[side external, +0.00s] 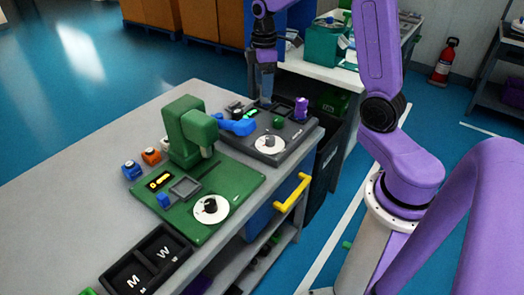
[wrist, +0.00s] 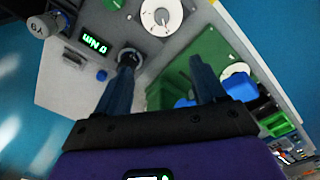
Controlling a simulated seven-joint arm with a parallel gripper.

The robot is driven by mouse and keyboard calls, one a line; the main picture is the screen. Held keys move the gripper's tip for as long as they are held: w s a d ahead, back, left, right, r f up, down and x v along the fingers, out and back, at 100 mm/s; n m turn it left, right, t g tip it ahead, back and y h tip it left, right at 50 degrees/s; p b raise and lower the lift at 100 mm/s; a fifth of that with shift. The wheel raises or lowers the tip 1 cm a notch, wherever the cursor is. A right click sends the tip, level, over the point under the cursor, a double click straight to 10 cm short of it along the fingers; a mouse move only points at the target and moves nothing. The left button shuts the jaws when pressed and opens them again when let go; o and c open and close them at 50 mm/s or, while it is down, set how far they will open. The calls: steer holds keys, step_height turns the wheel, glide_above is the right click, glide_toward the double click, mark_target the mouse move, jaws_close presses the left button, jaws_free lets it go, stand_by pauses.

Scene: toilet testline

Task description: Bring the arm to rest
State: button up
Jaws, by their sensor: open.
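My gripper (side external: 266,95) hangs from my purple arm, pointing down over the back of the grey test station (side external: 288,138) on the bench. In the wrist view my gripper (wrist: 163,61) has its two dark fingers spread wide, with nothing held between them. The left fingertip overlaps a dark round part (wrist: 131,56) of the grey station in the picture; whether they touch I cannot tell. The side view partly hides the fingertips.
A green station (side external: 232,187) with a tall green press (side external: 186,130) stands nearer on the bench. A blue part (side external: 237,126) juts between the stations. A purple knob (side external: 301,108) stands at the grey station's back right. A black tray (side external: 146,263) lies in front.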

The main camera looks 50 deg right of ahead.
steer(key=s+a+r+n, duration=0.1)
steer(key=s+a+n, duration=0.1)
steer(key=s+a, duration=1.55)
steer(key=s+d, duration=0.1)
steer(key=s, duration=0.9)
steer(key=shift+s+d+f+n, duration=0.25)
steer(key=shift+s+d+n, duration=0.05)
steer(key=shift+d, duration=0.1)
